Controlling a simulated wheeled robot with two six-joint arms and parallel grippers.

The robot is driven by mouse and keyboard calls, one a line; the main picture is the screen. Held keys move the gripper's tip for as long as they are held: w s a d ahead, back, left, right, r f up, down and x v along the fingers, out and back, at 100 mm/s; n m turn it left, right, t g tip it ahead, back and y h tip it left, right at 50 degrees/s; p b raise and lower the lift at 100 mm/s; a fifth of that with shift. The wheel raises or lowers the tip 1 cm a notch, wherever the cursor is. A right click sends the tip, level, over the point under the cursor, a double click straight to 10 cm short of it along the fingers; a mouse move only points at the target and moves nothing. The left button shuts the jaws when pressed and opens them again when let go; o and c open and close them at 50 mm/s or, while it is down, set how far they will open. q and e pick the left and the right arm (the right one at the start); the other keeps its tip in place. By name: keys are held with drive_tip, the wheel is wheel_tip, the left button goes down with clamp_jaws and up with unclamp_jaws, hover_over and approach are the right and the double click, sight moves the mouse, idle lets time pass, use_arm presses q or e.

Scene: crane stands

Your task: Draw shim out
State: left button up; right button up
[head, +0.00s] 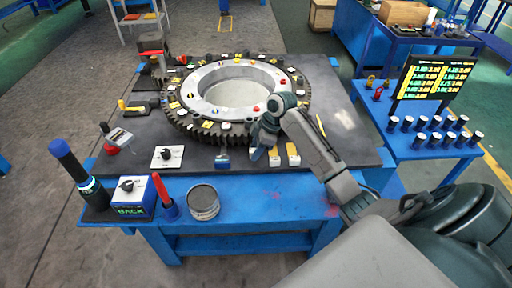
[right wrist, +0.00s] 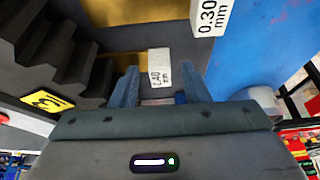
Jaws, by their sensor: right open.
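In the head view my right gripper (head: 262,142) reaches down at the front edge of the geared ring (head: 178,122). In the right wrist view my right gripper (right wrist: 158,80) is open, with one finger on each side of a white shim tab marked 0.40 mm (right wrist: 160,66). Gaps show between the tab and the fingers. Another white tab marked 0.30 mm (right wrist: 208,16) lies beyond, up and to the right. My left gripper is not in view.
A blue-and-white tab (head: 222,160) lies left of the gripper. A side table (head: 425,150) holds several dark cylinders and a display board (head: 437,78).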

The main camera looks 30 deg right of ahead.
drive_tip(key=shift+c, duration=0.6)
clamp_jaws()
drive_tip(key=shift+s+a+r, duration=0.1)
drive_tip(key=shift+s+a, duration=0.05)
drive_tip(key=shift+s, duration=0.1)
drive_tip(key=s+a+p, duration=0.1)
drive_tip(key=s+p, duration=0.1)
drive_tip(key=s, duration=0.1)
drive_tip(key=shift+a+r, duration=0.1)
drive_tip(key=shift+a, duration=0.25)
drive_tip(key=shift+s+a+p, duration=0.15)
drive_tip(key=shift+p, duration=0.15)
drive_tip(key=shift+f, duration=0.3)
drive_tip(key=shift+o, duration=0.6)
unclamp_jaws()
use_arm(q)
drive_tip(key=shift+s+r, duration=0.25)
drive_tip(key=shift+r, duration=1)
use_arm(e)
drive_tip(key=shift+s+a+r, duration=0.1)
drive_tip(key=shift+r, duration=0.05)
